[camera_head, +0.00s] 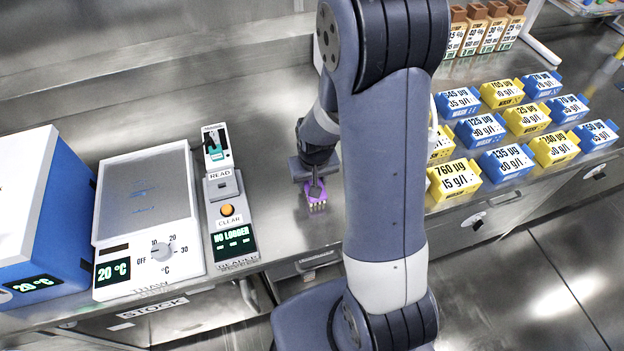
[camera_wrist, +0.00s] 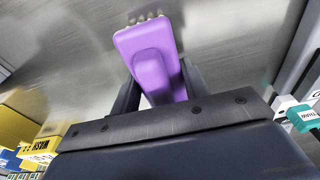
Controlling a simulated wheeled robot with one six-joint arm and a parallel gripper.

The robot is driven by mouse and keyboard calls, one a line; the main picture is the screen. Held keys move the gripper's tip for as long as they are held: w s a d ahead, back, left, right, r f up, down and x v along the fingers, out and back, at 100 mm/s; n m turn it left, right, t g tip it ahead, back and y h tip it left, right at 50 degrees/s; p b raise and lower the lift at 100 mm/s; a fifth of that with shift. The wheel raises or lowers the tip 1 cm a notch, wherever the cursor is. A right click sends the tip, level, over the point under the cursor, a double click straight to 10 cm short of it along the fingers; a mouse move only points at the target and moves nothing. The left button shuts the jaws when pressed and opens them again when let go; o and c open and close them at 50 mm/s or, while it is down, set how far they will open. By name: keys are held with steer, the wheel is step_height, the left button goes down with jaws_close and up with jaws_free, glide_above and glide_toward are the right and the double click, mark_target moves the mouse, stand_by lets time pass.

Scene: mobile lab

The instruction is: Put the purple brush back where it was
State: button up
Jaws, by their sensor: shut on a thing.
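The purple brush (camera_head: 317,196) is held in my gripper (camera_head: 316,184) over the steel bench, near its front edge, in the head view. Its pale bristle tufts point down toward the bench; I cannot tell whether they touch it. In the wrist view the purple brush (camera_wrist: 150,55) sits between the two dark fingers of my gripper (camera_wrist: 157,88), with the bristles at its far end. My gripper is shut on the brush's handle part. My arm hides part of the bench to the right of the brush.
A reader device (camera_head: 227,215) stands left of the brush, with a thaw plate (camera_head: 150,262) and a blue box (camera_head: 75,215) further left. Several blue and yellow labelled boxes (camera_head: 505,160) stand to the right. Brown-capped bottles (camera_head: 478,38) stand at the back. Bare bench (camera_head: 270,150) lies around the brush.

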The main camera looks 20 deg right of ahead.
steer(key=shift+f, duration=0.2)
steer(key=shift+f, duration=0.15)
steer(key=o, duration=1.1)
steer(key=shift+r, duration=0.2)
steer(key=r, duration=0.4)
steer(key=s+r, duration=0.1)
steer(key=r, duration=0.3)
steer(key=s+r, duration=0.1)
steer(key=r, duration=0.3)
